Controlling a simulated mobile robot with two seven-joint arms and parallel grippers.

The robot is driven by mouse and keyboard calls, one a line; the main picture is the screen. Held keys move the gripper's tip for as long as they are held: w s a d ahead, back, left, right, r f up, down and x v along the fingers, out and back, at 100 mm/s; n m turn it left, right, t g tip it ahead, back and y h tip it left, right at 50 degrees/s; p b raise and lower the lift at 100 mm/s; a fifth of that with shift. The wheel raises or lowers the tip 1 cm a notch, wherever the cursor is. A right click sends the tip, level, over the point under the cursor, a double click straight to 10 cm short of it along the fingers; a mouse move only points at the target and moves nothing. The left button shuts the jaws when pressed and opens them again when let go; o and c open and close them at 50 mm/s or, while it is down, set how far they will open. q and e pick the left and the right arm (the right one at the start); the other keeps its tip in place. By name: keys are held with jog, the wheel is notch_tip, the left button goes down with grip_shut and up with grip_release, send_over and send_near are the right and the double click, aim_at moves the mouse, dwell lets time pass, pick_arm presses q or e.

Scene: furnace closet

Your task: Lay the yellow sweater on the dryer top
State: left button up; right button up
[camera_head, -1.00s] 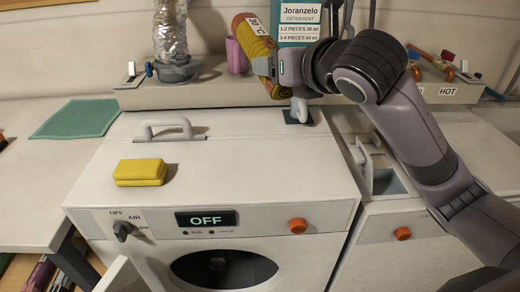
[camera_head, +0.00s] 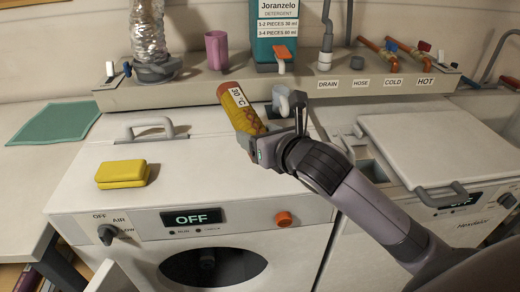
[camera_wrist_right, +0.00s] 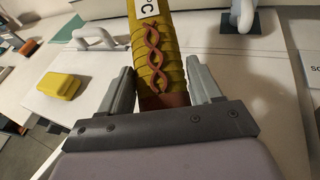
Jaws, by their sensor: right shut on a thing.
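The yellow sweater (camera_head: 243,110) is a rolled yellow bundle with a red-brown cable pattern and a white 30 °C label. My right gripper (camera_head: 262,143) is shut on its lower end, and the sweater tilts up and left over the back right of the dryer top (camera_head: 215,165). In the right wrist view the sweater (camera_wrist_right: 158,55) stands between the two fingers (camera_wrist_right: 160,88). Whether it touches the dryer top I cannot tell. A folded yellow block (camera_head: 122,174) lies at the left of the dryer top. My left gripper is not in view.
A grey handle (camera_head: 150,127) stands on the dryer top. Behind is a ledge (camera_head: 200,88) with a clear bottle (camera_head: 147,30), pink cup (camera_head: 216,50), detergent box (camera_head: 277,22) and taps. The washer (camera_head: 430,150) stands right. The dryer top's middle is clear.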

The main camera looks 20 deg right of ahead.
jog(key=shift+f, duration=1.9)
jog(key=shift+f, duration=0.15)
jog(key=o, duration=1.3)
jog(key=shift+o, duration=0.2)
